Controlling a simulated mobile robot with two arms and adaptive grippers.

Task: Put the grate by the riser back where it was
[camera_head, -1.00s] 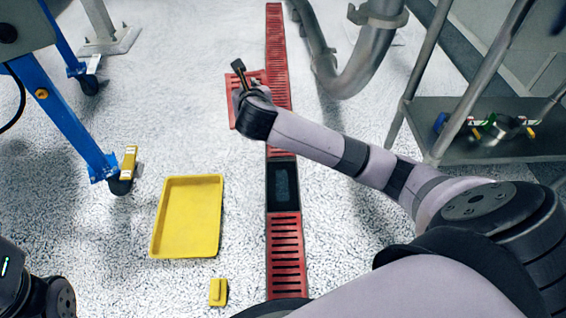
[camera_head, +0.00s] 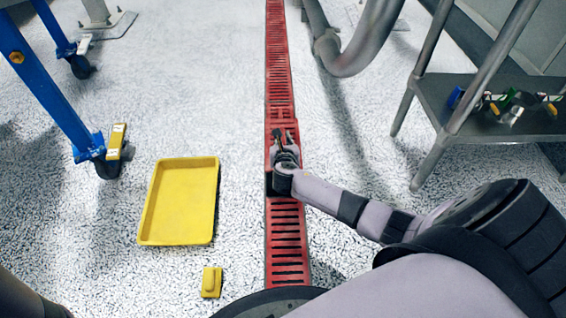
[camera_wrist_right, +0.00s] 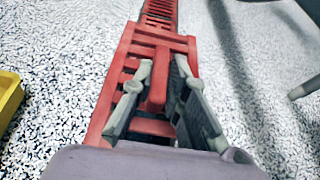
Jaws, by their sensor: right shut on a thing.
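My right gripper (camera_head: 285,138) is shut on a red slotted grate (camera_head: 271,128), over the line of the red floor drain. In the right wrist view, its fingers (camera_wrist_right: 160,75) close around a middle bar of the grate (camera_wrist_right: 108,105). The grate lies roughly along the channel, its near part hidden by my wrist. I cannot tell whether it rests in the channel or hovers just above. A dark bit of open channel (camera_head: 269,184) shows beside my wrist. The grey bent pipe (camera_head: 362,48) stands right of the drain. My left gripper is not in view.
A yellow tray (camera_head: 182,203) and a small yellow block (camera_head: 211,282) lie on the floor left of the drain. A blue-legged frame on casters (camera_head: 55,85) stands at the left. A metal stand with a shelf (camera_head: 480,125) is at the right.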

